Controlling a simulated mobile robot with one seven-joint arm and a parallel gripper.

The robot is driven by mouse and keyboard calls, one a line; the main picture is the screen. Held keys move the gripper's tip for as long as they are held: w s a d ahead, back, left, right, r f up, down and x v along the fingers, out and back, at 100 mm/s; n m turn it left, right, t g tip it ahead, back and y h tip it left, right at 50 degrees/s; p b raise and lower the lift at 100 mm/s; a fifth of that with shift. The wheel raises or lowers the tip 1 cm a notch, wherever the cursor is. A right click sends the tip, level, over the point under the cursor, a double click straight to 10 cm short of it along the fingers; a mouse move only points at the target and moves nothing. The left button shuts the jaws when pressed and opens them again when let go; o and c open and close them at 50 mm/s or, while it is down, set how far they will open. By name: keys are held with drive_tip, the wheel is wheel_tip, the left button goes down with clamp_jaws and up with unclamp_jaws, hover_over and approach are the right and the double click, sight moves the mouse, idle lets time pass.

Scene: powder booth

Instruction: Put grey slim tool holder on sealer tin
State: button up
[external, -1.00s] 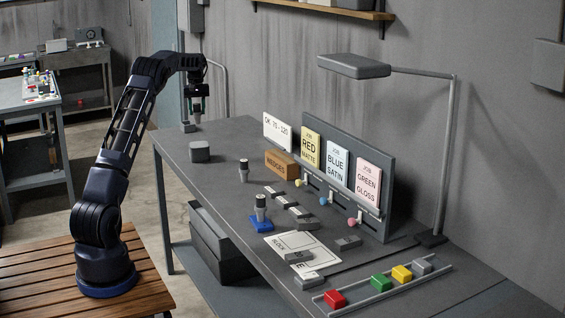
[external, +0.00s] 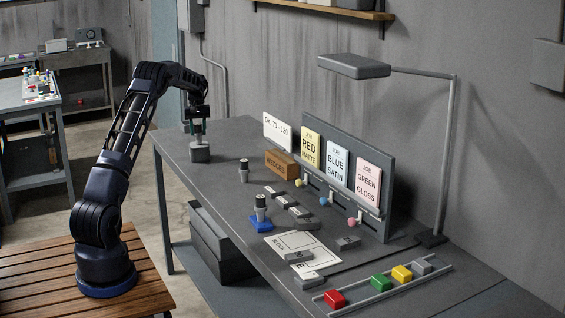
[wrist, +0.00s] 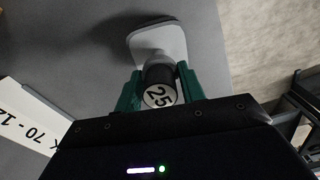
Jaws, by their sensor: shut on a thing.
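My gripper (wrist: 160,92) is shut on a dark cylinder with a white round end marked 25, which I take for the grey slim tool holder (wrist: 160,96). In the external view my gripper (external: 197,133) is just above a grey rounded block, which I take for the sealer tin (external: 200,153), at the table's far left. My fingers cover the cylinder's sides.
A similar holder (external: 244,171) stands on the table, and another stands on a blue base (external: 262,223). A brown wedges box (external: 282,164) and a white sign (external: 277,131) are to the right.

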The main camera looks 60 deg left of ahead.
drive_tip(key=shift+f, duration=0.1)
drive_tip(key=o, duration=1.2)
wheel_tip(320, 180, up, 11)
drive_tip(key=shift+f, duration=0.1)
drive_tip(key=shift+r, duration=0.75)
drive_tip(key=shift+d, duration=0.1)
